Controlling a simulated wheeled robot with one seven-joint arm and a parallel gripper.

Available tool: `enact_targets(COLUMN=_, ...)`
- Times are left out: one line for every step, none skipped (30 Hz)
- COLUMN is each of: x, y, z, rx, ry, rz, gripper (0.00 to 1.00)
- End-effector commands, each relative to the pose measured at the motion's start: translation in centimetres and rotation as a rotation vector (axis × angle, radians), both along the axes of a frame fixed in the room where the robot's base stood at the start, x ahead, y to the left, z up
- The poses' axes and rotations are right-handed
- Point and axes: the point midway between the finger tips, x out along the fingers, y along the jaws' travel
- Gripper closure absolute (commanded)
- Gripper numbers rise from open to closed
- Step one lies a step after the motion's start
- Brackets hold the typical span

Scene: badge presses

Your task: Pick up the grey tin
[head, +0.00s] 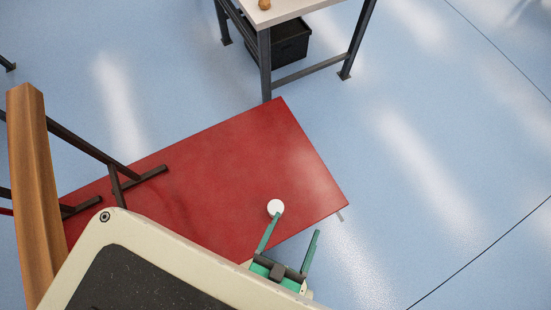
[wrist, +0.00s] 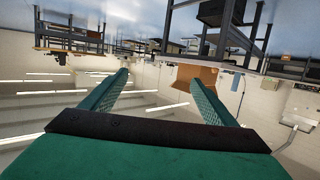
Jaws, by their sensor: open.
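I cannot make out a tin that is clearly grey in either view. A small round white thing (head: 275,207) sits on the red surface (head: 230,165) near its right front edge in the head view. My gripper (head: 296,224) has two green fingers spread apart with nothing seen between them. The left fingertip appears close beside the white thing in the picture; I cannot tell whether it touches. In the wrist view my gripper (wrist: 160,76) is open, with the room seen tilted beyond it and no tin between the fingers.
A light-topped table (head: 285,10) with dark legs stands at the back, a small brown object (head: 264,5) on it and a black bin (head: 287,42) below. A brown beam-like thing (head: 28,180) with dark legs is at left. Blue floor (head: 440,150) at right is clear.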

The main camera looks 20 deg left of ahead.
Motion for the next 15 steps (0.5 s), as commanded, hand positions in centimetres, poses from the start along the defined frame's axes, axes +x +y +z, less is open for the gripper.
enact_targets(x=0.0, y=0.3, z=-2.3, rx=0.006, ry=0.006, rz=-0.002, gripper=0.2)
enact_targets(x=0.0, y=0.5, z=-3.6, rx=0.008, ry=0.008, rz=-0.001, gripper=0.2)
enact_targets(x=0.0, y=0.9, z=-5.8, rx=0.012, ry=0.014, rz=0.002, gripper=0.2)
enact_targets(x=0.0, y=1.2, z=-7.4, rx=0.015, ry=0.016, rz=0.006, gripper=0.2)
enact_targets(x=-0.1, y=1.5, z=-9.2, rx=0.018, ry=0.021, rz=0.009, gripper=0.2)
enact_targets(x=-0.1, y=2.0, z=-11.5, rx=0.021, ry=0.026, rz=0.014, gripper=0.2)
enact_targets(x=-0.1, y=2.4, z=-13.2, rx=0.023, ry=0.028, rz=0.018, gripper=0.2)
enact_targets(x=0.0, y=2.8, z=-14.9, rx=0.025, ry=0.032, rz=0.023, gripper=0.2)
enact_targets(x=0.0, y=3.3, z=-17.0, rx=0.028, ry=0.036, rz=0.028, gripper=0.2)
enact_targets(x=0.0, y=3.7, z=-18.6, rx=0.029, ry=0.039, rz=0.034, gripper=0.2)
enact_targets(x=0.0, y=4.2, z=-20.2, rx=0.031, ry=0.043, rz=0.04, gripper=0.2)
enact_targets(x=0.1, y=4.8, z=-22.2, rx=0.032, ry=0.047, rz=0.048, gripper=0.2)
enact_targets(x=0.1, y=5.1, z=-23.7, rx=0.031, ry=0.051, rz=0.053, gripper=0.2)
enact_targets(x=0.2, y=5.5, z=-25.1, rx=0.031, ry=0.055, rz=0.058, gripper=0.2)
enact_targets(x=0.2, y=6.0, z=-27.0, rx=0.031, ry=0.059, rz=0.065, gripper=0.2)
